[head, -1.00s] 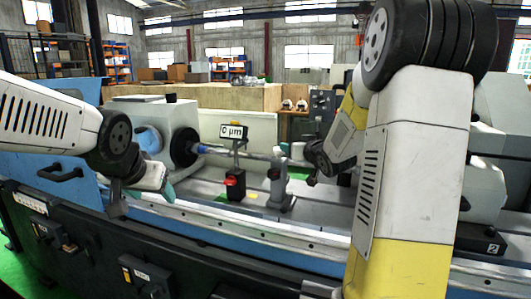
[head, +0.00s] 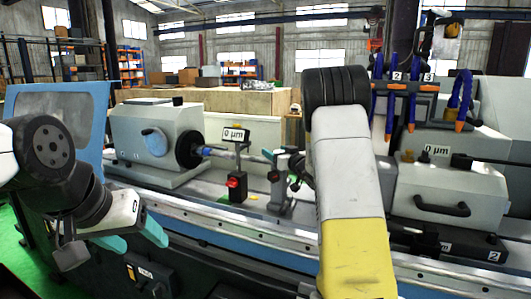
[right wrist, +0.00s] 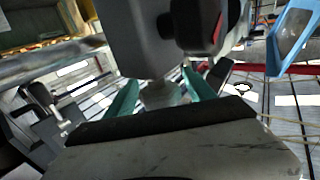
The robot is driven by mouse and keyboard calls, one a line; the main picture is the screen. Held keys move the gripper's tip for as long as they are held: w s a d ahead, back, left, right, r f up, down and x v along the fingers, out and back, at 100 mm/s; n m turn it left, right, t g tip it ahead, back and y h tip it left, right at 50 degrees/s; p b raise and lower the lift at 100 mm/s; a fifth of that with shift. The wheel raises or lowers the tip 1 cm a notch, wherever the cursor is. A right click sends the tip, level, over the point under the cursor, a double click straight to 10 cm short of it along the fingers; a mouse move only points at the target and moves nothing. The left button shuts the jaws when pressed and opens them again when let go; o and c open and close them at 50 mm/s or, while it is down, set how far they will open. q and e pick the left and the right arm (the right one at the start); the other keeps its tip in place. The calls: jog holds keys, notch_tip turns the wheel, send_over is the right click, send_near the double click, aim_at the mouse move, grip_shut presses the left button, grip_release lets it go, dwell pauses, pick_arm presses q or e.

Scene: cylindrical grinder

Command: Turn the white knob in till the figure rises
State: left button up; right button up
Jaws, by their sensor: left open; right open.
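The small display reading 0 µm (head: 237,134) stands on a post behind the workpiece in the head view. In the right wrist view a pale, whitish knob (right wrist: 160,94) sits beneath a grey block, between the teal fingers of my right gripper (right wrist: 160,96). The fingers stand apart on either side of it; I cannot tell whether they touch it. In the head view my right gripper (head: 275,162) is at the grey support on the machine bed, and the knob cannot be made out there. My left gripper (head: 132,238) is open and empty in front of the machine.
A black stand with a red knob (head: 236,186) is left of the grey support (head: 284,190). The shaft and black chuck (head: 189,149) lie behind. A second 0 µm label (head: 436,150) is on the right-hand housing. The bed's front rail (head: 220,222) is bare.

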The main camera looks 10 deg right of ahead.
jog(key=shift+w+a, duration=0.1)
jog(key=shift+w, duration=0.2)
grip_shut()
jog(key=shift+m+h, duration=0.3)
jog(key=shift+h, duration=0.1)
jog(key=m+h, duration=0.2)
jog(key=h, duration=0.1)
jog(key=d+m+h, duration=0.1)
jog(key=m+h, duration=0.1)
jog(key=h, duration=0.1)
jog(key=shift+t, duration=0.4)
jog(key=shift+d+m+g+h, duration=0.2)
jog(key=shift+m+h, duration=0.35)
jog(key=shift+h, duration=0.35)
jog(key=shift+d+m+g+h, duration=0.2)
jog(key=shift+m+h, duration=0.35)
jog(key=shift+h, duration=0.35)
